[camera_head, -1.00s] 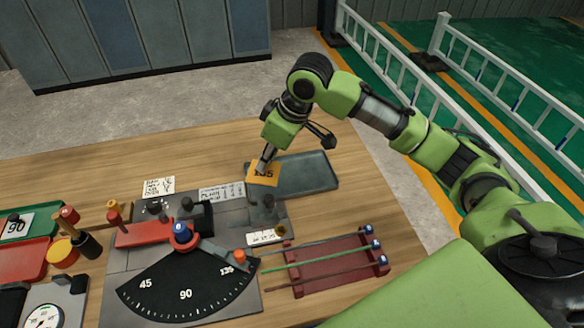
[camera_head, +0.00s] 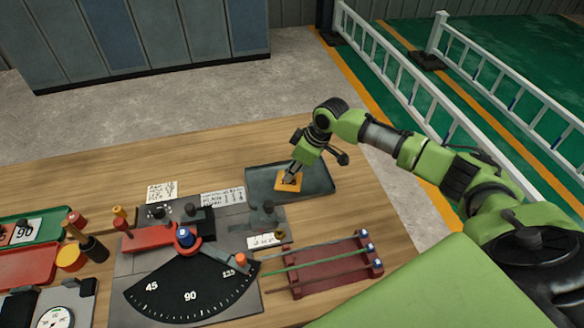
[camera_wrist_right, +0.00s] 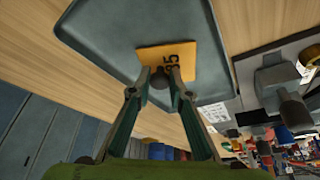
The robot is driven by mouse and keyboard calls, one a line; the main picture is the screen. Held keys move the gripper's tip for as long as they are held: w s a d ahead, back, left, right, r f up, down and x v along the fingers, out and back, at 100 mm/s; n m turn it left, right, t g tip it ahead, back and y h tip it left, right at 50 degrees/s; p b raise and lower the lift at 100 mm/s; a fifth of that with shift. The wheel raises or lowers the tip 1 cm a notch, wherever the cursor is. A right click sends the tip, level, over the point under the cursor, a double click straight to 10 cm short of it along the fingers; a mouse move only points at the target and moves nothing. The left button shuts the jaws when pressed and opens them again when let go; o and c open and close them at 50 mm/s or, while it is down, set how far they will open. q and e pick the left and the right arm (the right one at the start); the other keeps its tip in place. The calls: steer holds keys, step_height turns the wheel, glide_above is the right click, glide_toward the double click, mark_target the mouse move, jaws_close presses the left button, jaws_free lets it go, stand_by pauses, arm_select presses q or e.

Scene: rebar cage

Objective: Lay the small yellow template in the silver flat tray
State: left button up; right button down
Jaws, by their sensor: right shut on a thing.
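The small yellow template (camera_head: 289,181) is a flat square plate with dark digits, partly covered by my right gripper. In the right wrist view the template (camera_wrist_right: 185,58) shows a dark knob between the fingertips. My right gripper (camera_head: 291,176) is shut on it; the fingertips also show in the right wrist view (camera_wrist_right: 163,78). The silver flat tray (camera_head: 318,184) is shallow with a raised rim, and it fills much of the right wrist view (camera_wrist_right: 110,40). The template appears over the tray's left half; I cannot tell whether it touches the tray floor. My left gripper is out of view.
A bending plate with an angle dial (camera_head: 190,285) stands left of the tray. A red rack with coloured rods (camera_head: 325,265) lies in front of the tray. A label strip (camera_head: 222,197) lies left of it. Green and red trays (camera_head: 25,265) stand far left.

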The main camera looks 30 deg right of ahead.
steer(key=c, duration=1.9)
jaws_free()
steer(key=shift+f, duration=0.1)
steer(key=b+v, duration=0.2)
steer(key=v, duration=1)
